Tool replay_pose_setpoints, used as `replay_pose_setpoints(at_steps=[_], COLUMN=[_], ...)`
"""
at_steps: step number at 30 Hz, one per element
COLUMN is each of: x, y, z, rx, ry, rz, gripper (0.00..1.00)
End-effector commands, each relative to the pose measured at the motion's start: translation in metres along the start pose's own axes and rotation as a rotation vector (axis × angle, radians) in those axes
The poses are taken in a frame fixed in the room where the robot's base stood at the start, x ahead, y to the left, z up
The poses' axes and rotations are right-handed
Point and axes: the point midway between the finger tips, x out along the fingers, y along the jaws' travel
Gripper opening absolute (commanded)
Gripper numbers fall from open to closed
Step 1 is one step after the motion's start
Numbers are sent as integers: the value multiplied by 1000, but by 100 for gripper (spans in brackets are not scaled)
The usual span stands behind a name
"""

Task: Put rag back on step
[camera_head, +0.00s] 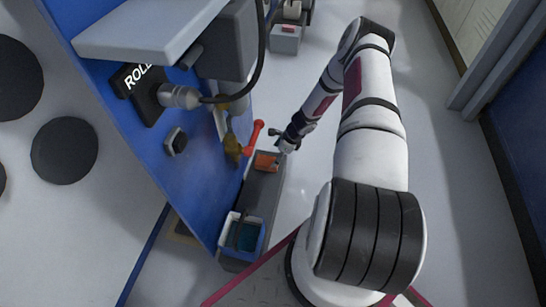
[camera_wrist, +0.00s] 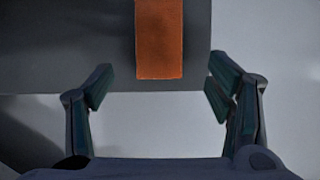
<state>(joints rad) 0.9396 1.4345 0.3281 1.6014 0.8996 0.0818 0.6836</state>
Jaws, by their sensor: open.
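An orange rag (camera_head: 265,162) lies flat on the far part of the grey step (camera_head: 262,195) beside the blue machine panel. In the wrist view the rag (camera_wrist: 159,40) reaches down almost to the edge of the step (camera_wrist: 60,50). My gripper (camera_head: 280,142) is at the far end of the step, close to the rag. In the wrist view my gripper (camera_wrist: 157,88) is open, with its fingers apart on either side of the rag's near end. The rag appears apart from both fingers.
A white bin (camera_head: 243,232) with blue contents stands on the near end of the step. A red-handled lever (camera_head: 254,137) and a brass-coloured fitting (camera_head: 232,147) stick out from the blue panel (camera_head: 170,180) near my gripper. The floor right of my arm is clear.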

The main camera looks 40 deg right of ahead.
Motion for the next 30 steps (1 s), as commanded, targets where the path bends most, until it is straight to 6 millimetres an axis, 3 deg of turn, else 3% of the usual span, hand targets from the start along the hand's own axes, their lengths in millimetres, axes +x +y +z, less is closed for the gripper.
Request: replay_pose_setpoints(at_steps=[3,9,30], x=[-24,-45,-48], y=[0,0,0], z=[1,0,0], rx=[0,0,0], ry=[0,0,0], rz=[-1,-1,0], gripper=[74,74,74])
